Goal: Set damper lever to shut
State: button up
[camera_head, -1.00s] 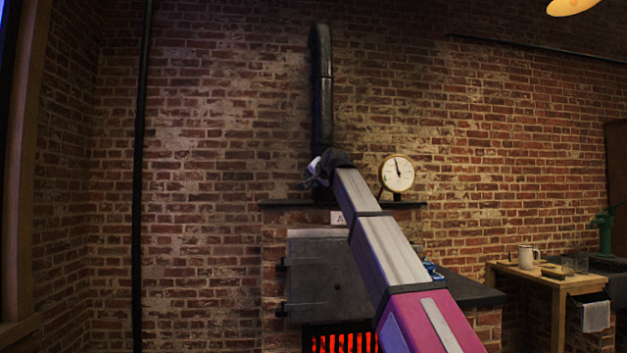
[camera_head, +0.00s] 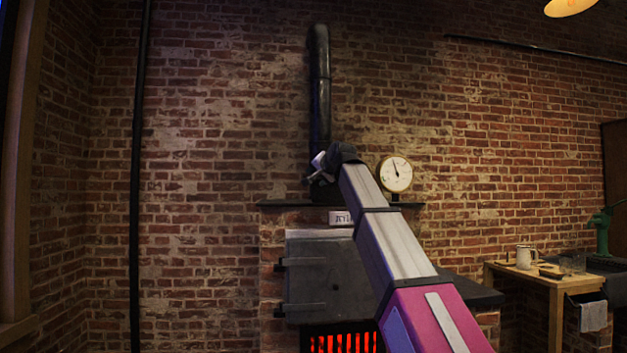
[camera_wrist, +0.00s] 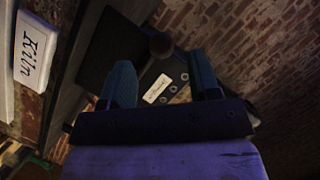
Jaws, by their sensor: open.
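My gripper (camera_head: 316,172) is at the foot of the black flue pipe (camera_head: 320,90), above the kiln shelf, in the head view. In the wrist view my gripper (camera_wrist: 163,82) has its two fingers wide apart with nothing held between them. A dark round knob (camera_wrist: 161,46), which looks like the damper lever's end, lies just beyond the fingertips, between their lines. A dark plate with a small white label (camera_wrist: 157,88) and several round marks shows between the fingers. The label is too small to read. The lever's shaft and its setting cannot be made out, and my arm hides this spot in the head view.
A white sign reading "Kiln" (camera_wrist: 35,47) is at the left of the wrist view. A round dial clock (camera_head: 396,174) stands on the shelf (camera_head: 285,203) right of my wrist. The kiln door (camera_head: 318,275) is below, above a red-glowing grate (camera_head: 340,342). A brick wall stands behind.

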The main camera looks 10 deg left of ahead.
jog(key=v, duration=0.5)
jog(key=shift+s+d+r, duration=0.1)
jog(key=shift+s+d, duration=0.1)
jog(key=shift+s, duration=0.05)
